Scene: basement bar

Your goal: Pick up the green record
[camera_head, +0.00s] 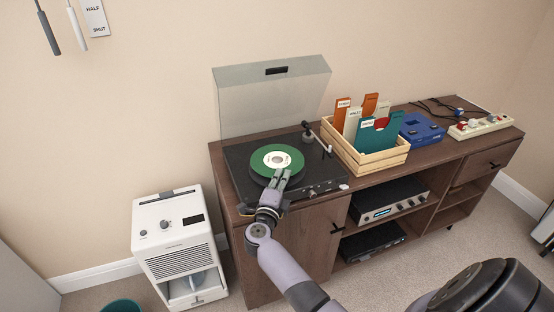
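The green record (263,151) has a pale centre label and lies on the turntable (243,165), on top of the cabinet. The turntable's clear lid stands open behind it. My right gripper (280,176) is at the record's near edge, pointing at it from the front, with its fingertips overlapping the edge in the picture. The fingers look close together, but I cannot tell whether they grip the record or only sit beside or above it. My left gripper is not in view.
The tonearm (325,143) is just right of the record. A wooden crate (372,166) of record sleeves, a blue device (422,130) and a power strip (481,126) stand farther right on the cabinet (322,215). A white appliance (176,240) stands on the floor at left.

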